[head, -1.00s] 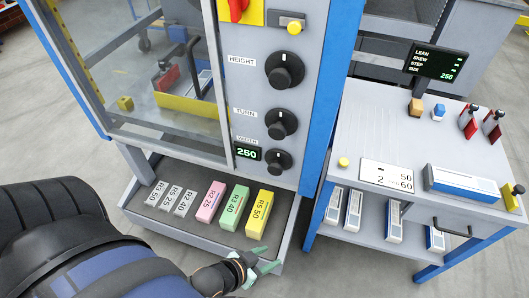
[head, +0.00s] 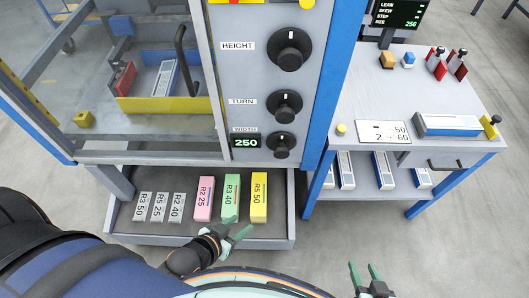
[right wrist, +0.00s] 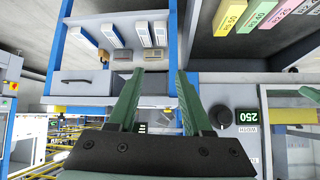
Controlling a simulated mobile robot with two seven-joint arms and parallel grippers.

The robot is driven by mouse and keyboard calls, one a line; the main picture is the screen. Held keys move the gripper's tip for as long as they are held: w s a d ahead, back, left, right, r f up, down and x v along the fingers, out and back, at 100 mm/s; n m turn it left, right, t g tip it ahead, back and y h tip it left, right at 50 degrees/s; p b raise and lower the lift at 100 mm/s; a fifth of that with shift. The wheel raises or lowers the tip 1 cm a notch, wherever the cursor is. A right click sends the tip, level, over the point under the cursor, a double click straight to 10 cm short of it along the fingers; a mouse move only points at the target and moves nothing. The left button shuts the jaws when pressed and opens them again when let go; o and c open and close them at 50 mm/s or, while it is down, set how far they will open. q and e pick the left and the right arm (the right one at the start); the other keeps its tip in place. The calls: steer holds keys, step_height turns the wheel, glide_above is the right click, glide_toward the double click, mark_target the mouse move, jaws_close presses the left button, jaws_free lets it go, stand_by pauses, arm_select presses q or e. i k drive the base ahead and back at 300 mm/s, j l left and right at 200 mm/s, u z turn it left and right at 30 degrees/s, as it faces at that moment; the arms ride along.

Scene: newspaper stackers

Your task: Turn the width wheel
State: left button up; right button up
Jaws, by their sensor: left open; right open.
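The width wheel (head: 284,144) is a black knob low on the grey machine panel, right of the green display (head: 246,142) reading 250. It also shows in the right wrist view (right wrist: 218,118), rotated, right of the fingers. My left gripper (head: 239,233) is open and empty, over the front edge of the tray below the panel. My right gripper (head: 363,272) is open and empty, over the floor at the bottom of the head view, below and right of the wheel. Its green fingers (right wrist: 160,76) are apart in the right wrist view. Neither gripper touches the wheel.
The turn knob (head: 284,104) and height knob (head: 289,49) are above the wheel. The tray (head: 150,228) holds several labelled blocks. A blue-edged post (head: 326,120) stands right of the panel, then a side table (head: 460,98). Floor in front is clear.

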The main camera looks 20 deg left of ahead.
mark_target(281, 143)
steer(key=j, duration=0.7)
steer(key=k+j, duration=0.1)
steer(key=j, duration=0.6)
